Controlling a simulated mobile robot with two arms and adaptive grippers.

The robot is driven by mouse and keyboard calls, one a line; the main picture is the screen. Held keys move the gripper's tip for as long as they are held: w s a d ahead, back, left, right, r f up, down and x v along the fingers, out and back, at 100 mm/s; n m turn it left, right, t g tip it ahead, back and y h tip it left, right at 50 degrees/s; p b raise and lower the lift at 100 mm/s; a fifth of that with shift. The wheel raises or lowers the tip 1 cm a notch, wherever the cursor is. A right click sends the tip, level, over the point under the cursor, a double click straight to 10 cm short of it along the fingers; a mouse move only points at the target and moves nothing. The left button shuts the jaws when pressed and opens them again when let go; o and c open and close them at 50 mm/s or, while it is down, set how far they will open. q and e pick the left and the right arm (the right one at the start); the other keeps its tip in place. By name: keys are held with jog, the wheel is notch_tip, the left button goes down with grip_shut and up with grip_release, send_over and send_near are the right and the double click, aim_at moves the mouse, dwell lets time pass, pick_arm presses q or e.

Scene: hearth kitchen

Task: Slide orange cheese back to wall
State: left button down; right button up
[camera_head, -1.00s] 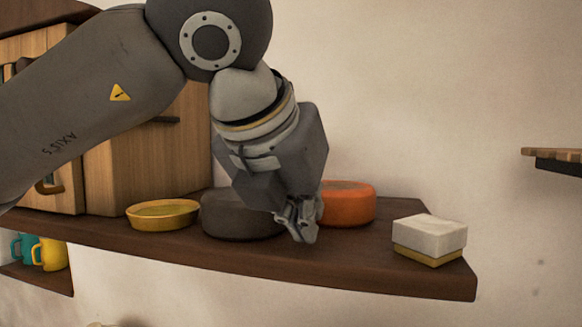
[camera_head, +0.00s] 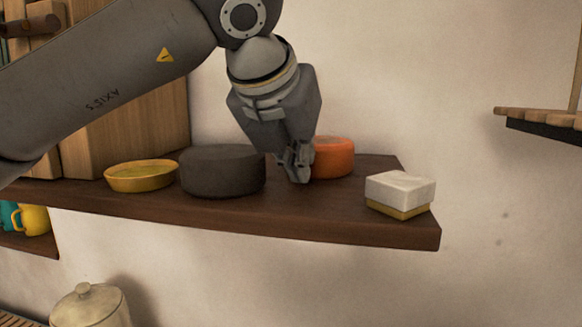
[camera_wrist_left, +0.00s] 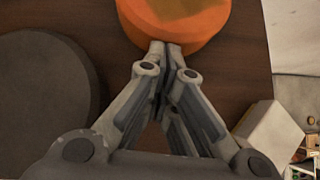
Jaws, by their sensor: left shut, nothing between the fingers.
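The orange cheese (camera_head: 335,158) is a round wheel on the wooden shelf (camera_head: 300,216), at the back near the wall. My left gripper (camera_head: 300,176) is shut and empty, low over the shelf in front of the cheese and overlapping its left part. In the left wrist view the closed fingertips (camera_wrist_left: 165,48) meet the near edge of the orange cheese (camera_wrist_left: 185,22); I cannot tell whether they press on it. The wrist view cuts off the cheese's far side, so any gap to the wall is hidden. My right gripper is not in view.
A dark round wheel (camera_head: 222,171) stands left of the gripper, with a yellow dish (camera_head: 140,176) beyond it. A white and yellow block (camera_head: 400,193) sits near the shelf's right end. A slatted rack (camera_head: 540,118) is at the right.

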pick_arm(q)
jog(key=w, duration=0.2)
jog(key=w+d, duration=0.1)
jog(key=w, duration=0.1)
jog(key=w+d, duration=0.1)
jog(key=w, duration=0.1)
jog(key=shift+w+d+f, duration=0.2)
jog(key=shift+w, duration=0.1)
jog(key=shift+s+a, duration=0.1)
